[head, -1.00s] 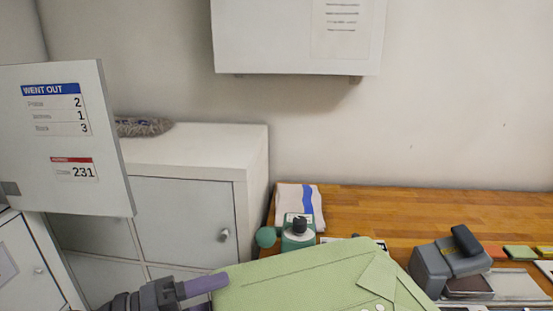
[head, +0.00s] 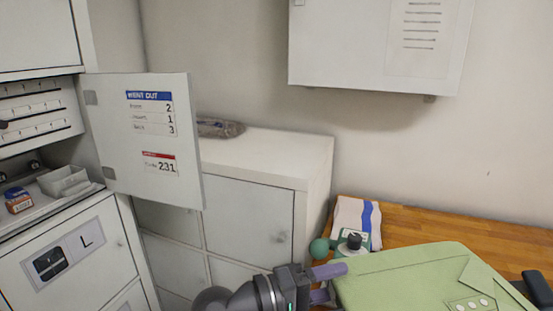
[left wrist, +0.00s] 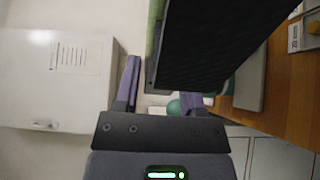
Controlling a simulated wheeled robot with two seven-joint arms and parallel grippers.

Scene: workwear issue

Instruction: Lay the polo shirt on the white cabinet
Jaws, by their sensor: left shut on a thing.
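The green polo shirt (head: 400,279), folded flat with a collar and pale buttons, is at the bottom right of the head view. My left gripper (head: 327,283) is shut on its left edge and holds it in front of the wooden counter. In the left wrist view a thin green edge (left wrist: 154,25) and a dark textured face show by the fingers (left wrist: 158,85). The low white cabinet (head: 290,165) stands left of the counter, behind the gripper. Its flat top is mostly bare. My right gripper is not in view.
A grey fluffy thing (head: 220,128) lies at the back left of the cabinet top. An open white door (head: 150,100) with a tally sheet juts out on the left. A white wall cabinet (head: 360,40) hangs above.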

